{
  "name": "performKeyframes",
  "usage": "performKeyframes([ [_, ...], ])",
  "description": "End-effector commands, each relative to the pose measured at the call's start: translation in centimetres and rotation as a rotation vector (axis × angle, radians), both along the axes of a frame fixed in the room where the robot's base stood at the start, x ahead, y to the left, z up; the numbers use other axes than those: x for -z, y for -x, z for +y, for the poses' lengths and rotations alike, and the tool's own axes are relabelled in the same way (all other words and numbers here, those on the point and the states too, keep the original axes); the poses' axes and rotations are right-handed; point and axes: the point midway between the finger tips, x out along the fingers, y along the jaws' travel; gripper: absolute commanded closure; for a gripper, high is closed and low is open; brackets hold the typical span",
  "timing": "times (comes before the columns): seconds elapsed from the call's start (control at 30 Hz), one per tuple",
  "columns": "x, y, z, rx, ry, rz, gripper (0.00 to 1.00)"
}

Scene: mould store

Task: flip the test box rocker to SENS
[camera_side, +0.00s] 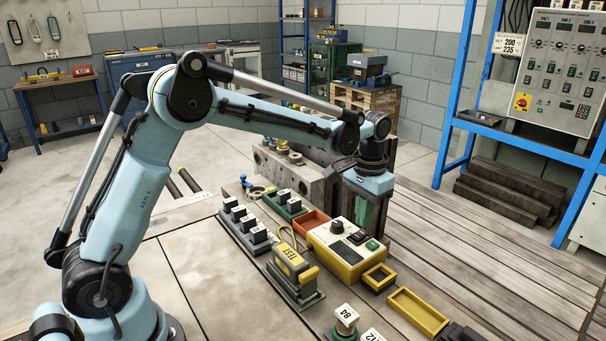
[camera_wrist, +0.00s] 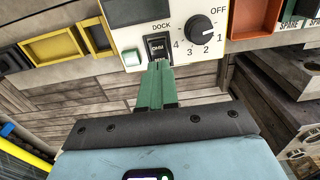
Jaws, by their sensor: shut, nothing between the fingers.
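The test box (camera_side: 344,246), white-topped with yellow sides, stands on the bench in the side view; its white panel fills the top of the wrist view (camera_wrist: 185,12). Its black rocker (camera_wrist: 158,46) has DOCK printed beside its far end. Small lettering on the rocker is too blurred to read, and no SENS label is visible. My gripper (camera_wrist: 160,67), with green fingers, is shut and empty, its tips just below the rocker in the wrist view; contact cannot be told. In the side view my gripper (camera_side: 367,226) is over the box's far side.
A black knob (camera_wrist: 201,29) marked OFF and 1 to 4 sits right of the rocker, a pale green button (camera_wrist: 132,58) left of it. Yellow trays (camera_side: 418,312) lie nearby. A yellow-and-grey TEST piece (camera_side: 292,268) stands left of the box, with labelled black blocks (camera_side: 248,229) beyond.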

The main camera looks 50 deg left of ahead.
Motion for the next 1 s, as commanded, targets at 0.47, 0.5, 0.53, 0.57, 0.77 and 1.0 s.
performKeyframes([
  [0.47, 0.0, 0.0, 0.0, 0.0, 0.0, 0.0, 1.0],
  [0.5, 0.01, 0.0, 0.0, 0.0, 0.0, 0.0, 1.0],
  [0.53, 0.02, 0.0, 0.0, 0.0, 0.0, 0.0, 1.0],
  [0.57, 0.04, 0.0, 0.0, 0.0, 0.0, 0.0, 1.0],
  [0.77, 0.29, -0.01, 0.0, 0.0, 0.0, 0.0, 1.0],
  [1.0, 0.63, -0.02, 0.0, 0.0, 0.0, 0.0, 1.0],
])
